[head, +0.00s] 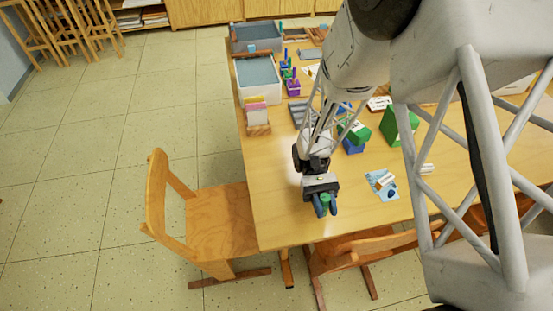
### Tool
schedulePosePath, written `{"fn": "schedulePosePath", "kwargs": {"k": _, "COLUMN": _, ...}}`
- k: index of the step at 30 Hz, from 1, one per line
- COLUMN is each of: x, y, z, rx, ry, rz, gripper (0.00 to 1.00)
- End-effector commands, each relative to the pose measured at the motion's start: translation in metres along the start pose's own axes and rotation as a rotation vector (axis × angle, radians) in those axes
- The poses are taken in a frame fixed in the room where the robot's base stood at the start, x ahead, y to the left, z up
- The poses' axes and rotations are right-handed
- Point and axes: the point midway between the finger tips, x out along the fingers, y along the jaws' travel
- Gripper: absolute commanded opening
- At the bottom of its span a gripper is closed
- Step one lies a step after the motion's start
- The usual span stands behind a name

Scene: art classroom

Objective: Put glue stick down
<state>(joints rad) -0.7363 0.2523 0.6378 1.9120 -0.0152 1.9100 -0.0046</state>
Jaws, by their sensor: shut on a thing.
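My gripper (324,205) is over the near left part of the wooden table (275,215), close to its front edge. Its dark fingers are shut on a small green and dark thing, which I take to be the glue stick (325,199). Only a bit of it shows between the fingers. I cannot tell whether its lower end touches the table.
A light blue sheet with small items (381,185) lies right of my gripper. Green boxes (400,125) stand behind it. A card holder (257,117) and blue-grey trays (259,78) line the left edge. A wooden chair (212,215) stands at left. Bare tabletop lies left of my gripper.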

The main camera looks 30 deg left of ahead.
Motion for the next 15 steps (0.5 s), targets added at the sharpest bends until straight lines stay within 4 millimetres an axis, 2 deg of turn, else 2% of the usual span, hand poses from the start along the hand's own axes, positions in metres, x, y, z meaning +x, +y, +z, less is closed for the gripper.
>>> {"fn": "schedulePosePath", "kwargs": {"k": 7, "x": 0.007, "y": 0.012, "z": -0.006, "rx": 0.0, "ry": 0.0, "rz": 0.292, "gripper": 0.04}}
{"fn": "schedulePosePath", "kwargs": {"k": 15, "x": 0.001, "y": 0.024, "z": -0.009, "rx": 0.0, "ry": -0.001, "rz": 0.614, "gripper": 0.04}}
